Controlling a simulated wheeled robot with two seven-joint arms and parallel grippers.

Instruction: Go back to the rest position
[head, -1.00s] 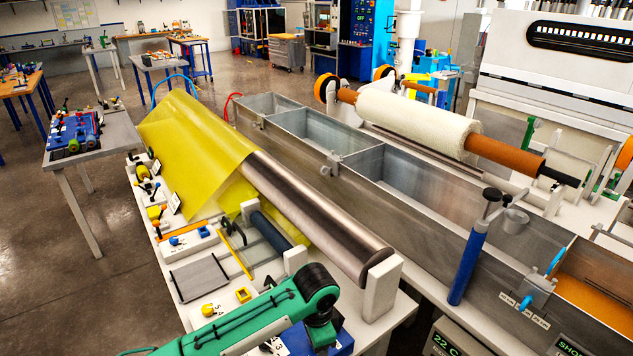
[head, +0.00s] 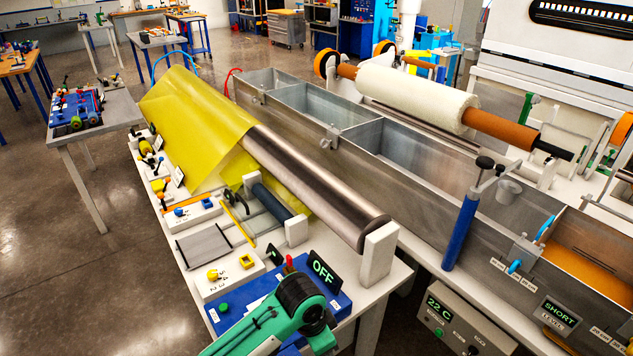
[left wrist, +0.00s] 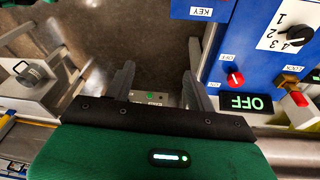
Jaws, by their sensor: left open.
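My left arm, green with a black joint, comes in at the bottom of the head view in front of the blue control box (head: 222,311). My left gripper (left wrist: 160,85) shows in the left wrist view. The gripper's fingers cannot be made out in the head view. My right gripper is not in view.
The white bench (head: 375,262) carries a steel roller (head: 310,180) and yellow sheet (head: 195,125). The long metal bath (head: 400,185) runs to the right, with a blue-handled post (head: 461,232) and a 22 C display box (head: 470,325). Open floor (head: 110,270) lies left.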

